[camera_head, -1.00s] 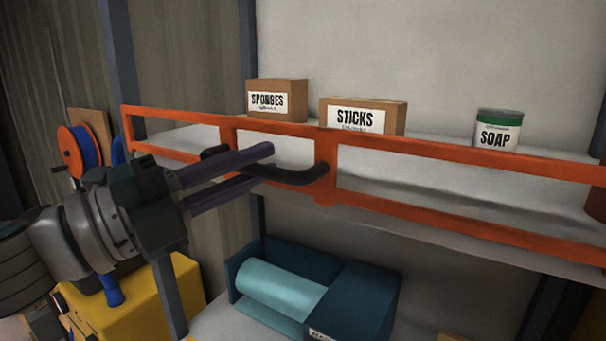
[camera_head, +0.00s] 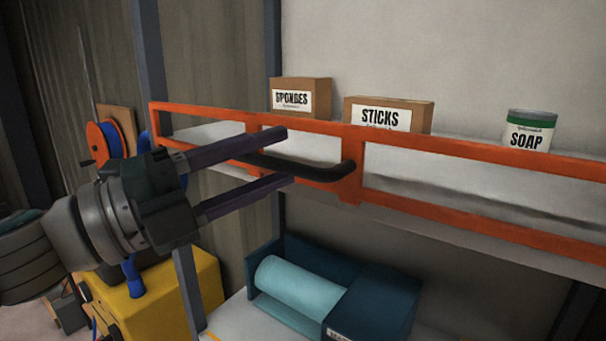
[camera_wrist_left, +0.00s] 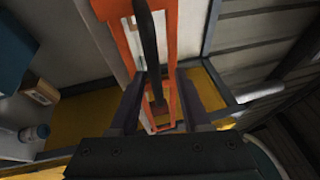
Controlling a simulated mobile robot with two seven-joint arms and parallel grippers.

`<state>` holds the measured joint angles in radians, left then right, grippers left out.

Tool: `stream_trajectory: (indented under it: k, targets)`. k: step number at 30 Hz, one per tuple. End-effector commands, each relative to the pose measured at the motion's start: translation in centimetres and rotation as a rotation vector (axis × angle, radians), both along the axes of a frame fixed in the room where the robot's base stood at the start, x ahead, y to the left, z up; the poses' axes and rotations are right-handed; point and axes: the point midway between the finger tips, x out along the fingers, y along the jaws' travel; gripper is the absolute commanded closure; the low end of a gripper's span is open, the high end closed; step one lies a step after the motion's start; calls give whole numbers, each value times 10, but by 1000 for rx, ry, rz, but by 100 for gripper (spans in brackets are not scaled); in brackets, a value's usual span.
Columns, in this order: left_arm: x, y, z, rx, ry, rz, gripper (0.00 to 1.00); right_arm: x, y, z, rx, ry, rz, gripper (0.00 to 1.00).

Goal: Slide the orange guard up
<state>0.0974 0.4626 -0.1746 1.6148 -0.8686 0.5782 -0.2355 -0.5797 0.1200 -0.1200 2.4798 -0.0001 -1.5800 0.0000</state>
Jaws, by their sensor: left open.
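The orange guard (camera_head: 450,146) is a long frame of rails and uprights along the front edge of a shelf. A dark bar handle (camera_head: 312,171) is fixed to its front. My left gripper (camera_head: 283,158) is open, one finger above the handle and one below it. In the left wrist view the handle (camera_wrist_left: 149,45) runs between the two spread fingers (camera_wrist_left: 158,80), and the guard (camera_wrist_left: 124,35) lies behind it. I cannot tell whether either finger touches the handle. My right gripper is not in view.
On the shelf behind the guard stand a SPONGES box (camera_head: 301,97), a STICKS box (camera_head: 388,115) and a SOAP can (camera_head: 530,130). Below is a teal box (camera_head: 372,300) with a light blue roll. A yellow machine (camera_head: 150,300) stands under my left arm.

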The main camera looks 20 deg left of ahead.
Motion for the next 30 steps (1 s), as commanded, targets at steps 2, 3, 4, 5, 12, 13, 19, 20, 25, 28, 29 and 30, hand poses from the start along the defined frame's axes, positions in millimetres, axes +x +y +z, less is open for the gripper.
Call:
stream_trajectory:
  k: [2,3,4,5,12,13,19,20,25,28,29,30]
  targets:
    - [-11,9,-9,6,0,-2,53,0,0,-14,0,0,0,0]
    - [-17,15,-13,6,2,0,53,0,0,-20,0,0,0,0]
    - [-22,20,-14,6,2,0,53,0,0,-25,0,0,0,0]
    - [-27,24,-16,6,2,-2,53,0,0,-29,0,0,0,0]
    - [-55,50,-18,0,0,-2,53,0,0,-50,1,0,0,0]
    - [-57,52,-18,0,0,-2,53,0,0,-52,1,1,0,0]
    - [-63,58,-15,0,-2,-2,53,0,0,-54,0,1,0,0]
    - [-63,58,-14,0,-2,-2,53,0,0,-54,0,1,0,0]
    - [-63,58,-14,0,-2,-2,53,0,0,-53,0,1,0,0]
    - [-63,58,-14,0,-2,-2,53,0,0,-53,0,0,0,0]
    - [-63,58,-14,0,-2,-2,53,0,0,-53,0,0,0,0]
    - [-63,58,-14,-2,-2,-1,53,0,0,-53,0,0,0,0]
